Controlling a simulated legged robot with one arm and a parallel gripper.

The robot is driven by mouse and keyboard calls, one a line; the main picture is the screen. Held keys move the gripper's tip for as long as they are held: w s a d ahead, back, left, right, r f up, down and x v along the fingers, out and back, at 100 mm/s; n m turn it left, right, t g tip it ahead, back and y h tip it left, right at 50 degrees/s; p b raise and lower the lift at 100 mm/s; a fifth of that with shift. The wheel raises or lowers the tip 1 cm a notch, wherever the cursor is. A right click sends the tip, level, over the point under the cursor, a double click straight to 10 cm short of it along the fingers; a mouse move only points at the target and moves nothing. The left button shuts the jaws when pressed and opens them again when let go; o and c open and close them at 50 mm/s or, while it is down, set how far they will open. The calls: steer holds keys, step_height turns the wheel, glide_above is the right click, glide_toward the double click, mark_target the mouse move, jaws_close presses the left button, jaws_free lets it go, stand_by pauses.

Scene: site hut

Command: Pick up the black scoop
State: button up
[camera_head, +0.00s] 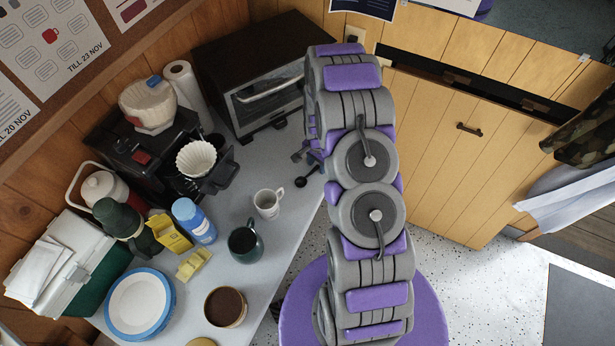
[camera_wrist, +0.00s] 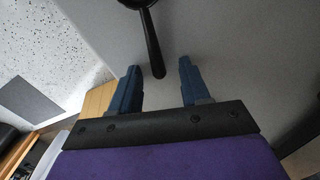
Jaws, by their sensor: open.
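The black scoop (camera_wrist: 152,42) shows in the wrist view at the top, on or over the pale grey counter (camera_wrist: 225,45). Its long handle points down toward my gripper, and its round head is cut off by the top edge. My gripper (camera_wrist: 158,66) is open, with two blue fingers on either side of the handle's end. The fingers appear apart from the handle; I cannot tell the height between them. In the head view my gripper (camera_head: 310,160) is small and partly hidden by my arm, beside the toaster oven.
The toaster oven (camera_head: 262,85) stands behind my gripper. A white mug (camera_head: 267,203) and a dark green mug (camera_head: 245,243) stand left of it on the counter. A coffee maker (camera_head: 150,155), blue bottle (camera_head: 194,220) and blue-rimmed plate (camera_head: 139,303) are further left.

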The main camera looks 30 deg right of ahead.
steer(key=shift+c, duration=0.3)
jaws_close()
steer(key=shift+r, duration=0.2)
